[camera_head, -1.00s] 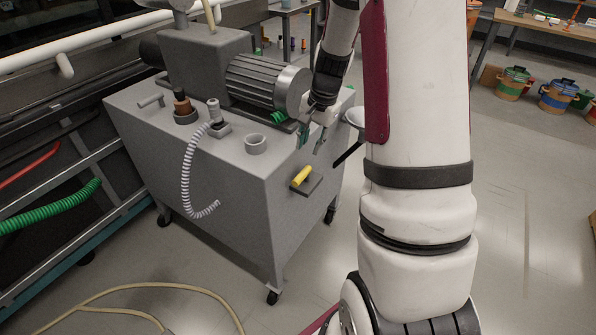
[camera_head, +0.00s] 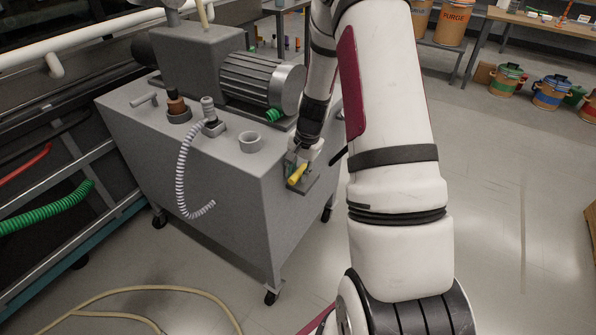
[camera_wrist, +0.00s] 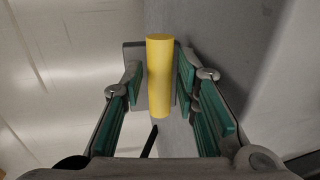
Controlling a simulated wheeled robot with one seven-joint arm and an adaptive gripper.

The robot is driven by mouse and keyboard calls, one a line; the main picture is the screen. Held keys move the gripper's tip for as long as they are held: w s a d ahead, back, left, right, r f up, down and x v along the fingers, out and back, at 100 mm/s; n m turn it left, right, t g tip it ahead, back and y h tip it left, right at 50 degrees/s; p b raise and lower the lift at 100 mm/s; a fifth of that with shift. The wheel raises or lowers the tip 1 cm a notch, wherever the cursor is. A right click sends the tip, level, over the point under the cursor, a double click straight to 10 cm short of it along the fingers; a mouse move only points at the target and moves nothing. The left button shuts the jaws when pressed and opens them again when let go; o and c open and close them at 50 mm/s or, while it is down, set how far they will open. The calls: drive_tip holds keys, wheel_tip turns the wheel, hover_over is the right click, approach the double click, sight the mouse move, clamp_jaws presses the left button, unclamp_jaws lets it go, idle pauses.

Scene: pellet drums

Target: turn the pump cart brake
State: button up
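The grey pump cart (camera_head: 215,190) stands left of my arm. Its brake is a yellow handle (camera_head: 298,174) on a small grey plate (camera_head: 312,186) on the cart's right-hand side face. My gripper (camera_head: 297,168) is at the handle, pointing down at it. In the wrist view the yellow handle (camera_wrist: 160,75) lies between the green-padded fingers of my gripper (camera_wrist: 161,88). The fingers are open, with a gap visible on both sides of the handle. The right finger is the closer one to it.
A motor (camera_head: 262,82) and a grey cup (camera_head: 250,142) sit on the cart top, beside a coiled white hose (camera_head: 181,175). A beige hose (camera_head: 150,291) lies on the floor in front. Drums (camera_head: 552,92) stand far right. The floor at right is clear.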

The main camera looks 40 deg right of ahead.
clamp_jaws()
drive_tip(key=n, duration=0.2)
drive_tip(key=s+d+n, duration=0.1)
drive_tip(key=n, duration=0.1)
drive_tip(key=shift+y, duration=0.3)
drive_tip(key=n, duration=0.3)
drive_tip(key=s+d+n+g, duration=0.1)
drive_tip(key=n, duration=0.1)
drive_tip(key=shift+d+y+p, duration=0.1)
drive_tip(key=shift+y+p, duration=0.2)
drive_tip(key=shift+w+d+n+g+p, duration=0.15)
drive_tip(key=shift+d+n+g, duration=0.25)
drive_tip(key=shift+n, duration=1.05)
drive_tip(key=shift+s+d+n+g+p, duration=0.15)
drive_tip(key=shift+d+n, duration=0.4)
drive_tip(key=shift+n, duration=0.95)
drive_tip(key=shift+w+d+n+g+p, duration=0.15)
drive_tip(key=shift+d+n+g, duration=0.25)
drive_tip(key=shift+n, duration=1.05)
drive_tip(key=shift+d, duration=0.1)
